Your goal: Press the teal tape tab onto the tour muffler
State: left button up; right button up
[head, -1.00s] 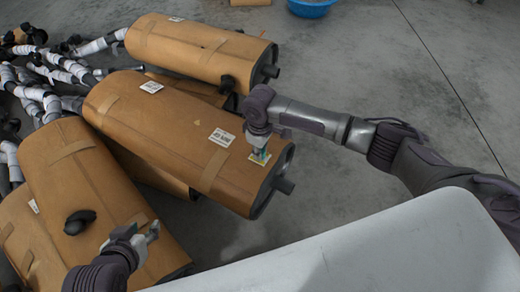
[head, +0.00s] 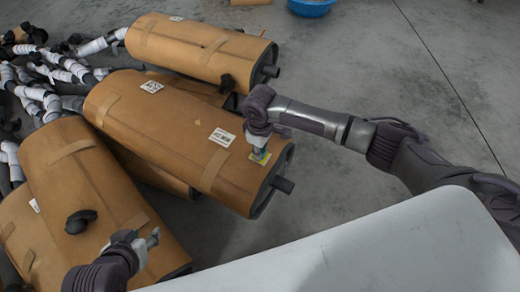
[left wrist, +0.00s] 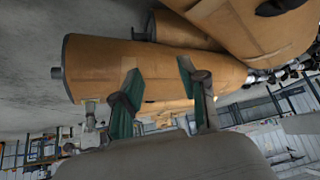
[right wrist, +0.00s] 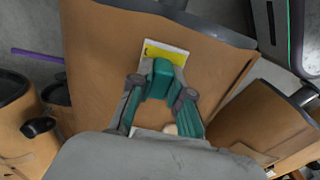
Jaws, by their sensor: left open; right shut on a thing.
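The middle brown wrapped muffler (head: 155,120) lies on its side with a white printed label (head: 222,137) and a small yellow patch (head: 262,158) near its dark end cap. My right gripper (head: 258,150) points down at that patch, shut, its tips at or just above it. In the right wrist view the closed teal tips (right wrist: 162,82) stand beside the yellow-and-white patch (right wrist: 165,52). The teal tape tab is largely hidden between the tips and hard to tell from the teal pads. My left gripper (head: 142,240) is open and empty over the front muffler; its spread fingers show in the left wrist view (left wrist: 157,68).
The front brown muffler (head: 75,165) and the back one (head: 200,48) lie close beside the middle one. Grey-white wrapped pipes (head: 50,75) crowd the left. A pale surface (head: 350,255) fills the front. Open concrete floor (head: 400,60) lies right; a blue basin (head: 312,8) stands at the back.

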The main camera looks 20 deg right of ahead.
jog(key=shift+r, duration=0.2)
jog(key=shift+r+p, duration=0.15)
jog(key=shift+p, duration=0.35)
jog(key=shift+r, duration=0.1)
pick_arm(q)
jog(key=s+a+f+g+y, duration=0.1)
jog(key=s+a+g, duration=0.1)
jog(key=s, duration=0.4)
jog(key=shift+s+f+g, duration=0.15)
jog(key=shift+f+g, duration=0.1)
jog(key=shift+g, duration=0.55)
pick_arm(e)
jog(key=shift+f, duration=0.5)
